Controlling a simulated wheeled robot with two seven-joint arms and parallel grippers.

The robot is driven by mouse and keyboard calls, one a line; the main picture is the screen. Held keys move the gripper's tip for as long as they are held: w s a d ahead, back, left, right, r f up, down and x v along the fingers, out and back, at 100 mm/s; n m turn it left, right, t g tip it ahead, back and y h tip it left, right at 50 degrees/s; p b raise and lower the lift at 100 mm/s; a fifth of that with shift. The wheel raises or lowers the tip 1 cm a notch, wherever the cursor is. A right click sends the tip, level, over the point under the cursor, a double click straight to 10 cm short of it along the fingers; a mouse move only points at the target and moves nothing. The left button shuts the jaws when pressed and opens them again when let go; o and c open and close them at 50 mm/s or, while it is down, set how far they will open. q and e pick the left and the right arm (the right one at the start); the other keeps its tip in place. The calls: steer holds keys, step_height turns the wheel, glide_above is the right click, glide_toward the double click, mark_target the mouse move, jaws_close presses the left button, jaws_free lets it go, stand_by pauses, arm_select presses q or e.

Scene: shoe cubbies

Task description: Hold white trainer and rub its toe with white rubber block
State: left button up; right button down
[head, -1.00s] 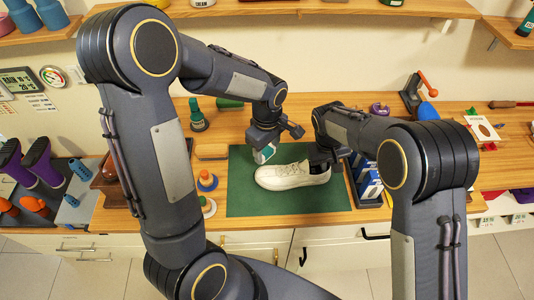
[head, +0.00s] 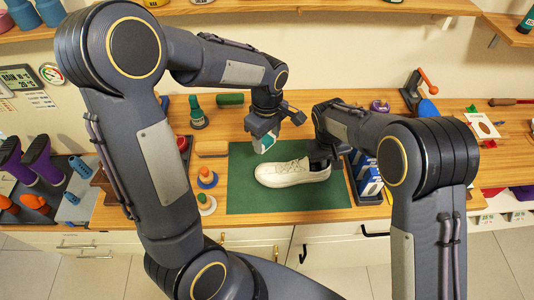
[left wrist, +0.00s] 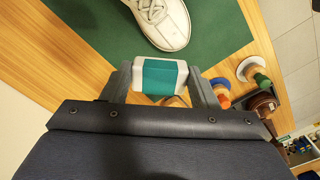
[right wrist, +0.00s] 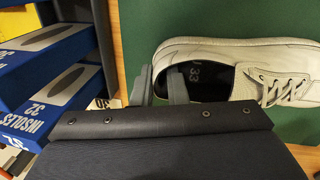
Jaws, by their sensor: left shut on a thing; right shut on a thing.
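The white trainer (head: 290,174) lies on the green mat (head: 260,207) with its toe to the left. My right gripper (head: 322,160) is shut on the trainer's heel end; in the right wrist view one finger is inside the shoe opening and one outside (right wrist: 160,86). The white rubber block (left wrist: 160,76) with a teal band is between the fingers of my left gripper (left wrist: 163,85). In the head view the block (head: 264,143) is above the mat, behind and apart from the trainer's toe (left wrist: 170,32).
Blue insole boxes (head: 367,176) stand at the mat's right. Small round pots (head: 206,178) are at its left, with a wooden-backed brush (head: 212,148) behind them. The mat's front is clear.

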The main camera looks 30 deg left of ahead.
mark_target(269, 147)
arm_select(q)
steer(key=n, duration=0.4)
steer(key=shift+d, duration=0.15)
steer(key=n, duration=0.4)
steer(key=shift+f+n, duration=0.1)
steer(key=shift+n, duration=0.3)
steer(key=shift+f, duration=4.05)
steer(key=shift+s+d+r, duration=0.2)
steer(key=shift+s+d, duration=0.5)
steer(key=shift+s, duration=0.25)
steer(key=shift+c, duration=0.4)
steer(key=shift+s+d, duration=0.4)
steer(key=shift+s, duration=0.3)
steer(key=shift+s+d, duration=0.4)
steer(key=shift+s, duration=0.3)
steer(key=shift+w+a+r, duration=0.1)
steer(key=shift+w+a, duration=0.4)
steer(key=shift+w, duration=0.4)
steer(key=shift+w+a+f, duration=0.15)
steer(key=shift+w+f, duration=0.05)
steer(key=shift+w+a+r, duration=0.2)
steer(key=shift+w+a, duration=0.2)
steer(key=shift+w, duration=0.25)
steer(key=shift+w+a+f, duration=0.2)
steer(key=shift+w, duration=0.1)
steer(key=shift+w+a+r, duration=0.15)
steer(key=shift+w+a, duration=0.05)
steer(key=shift+w, duration=0.15)
steer(key=shift+w+r, duration=0.1)
steer(key=shift+r, duration=3.8)
